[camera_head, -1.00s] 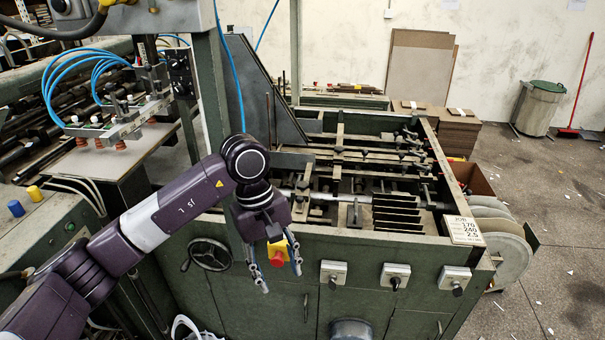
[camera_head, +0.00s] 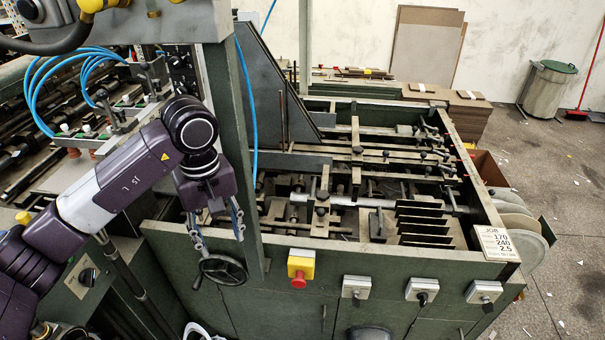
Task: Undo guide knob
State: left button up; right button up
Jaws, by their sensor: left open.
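The feeder machine (camera_head: 400,258) is a green frame with rails, bars and clamps inside. Several small dark knobs sit on its guide bars, among them one on the rear bar (camera_head: 357,150) and one on the front bar (camera_head: 322,195). I cannot tell which is the guide knob of the task. My left gripper (camera_head: 217,232) is open and empty, pointing down in front of the green post, just above the handwheel. It is left of the guide bars and apart from the knobs. My right gripper is not in view.
The handwheel (camera_head: 222,270) and a yellow box with a red stop button (camera_head: 300,267) are on the front panel. Several grey switches (camera_head: 421,289) are to the right. The green post (camera_head: 232,150) stands between my left arm and the guide bars.

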aim_at(323, 195)
jog(key=i, duration=0.65)
jog(key=i+z, duration=0.1)
jog(key=z, duration=0.7)
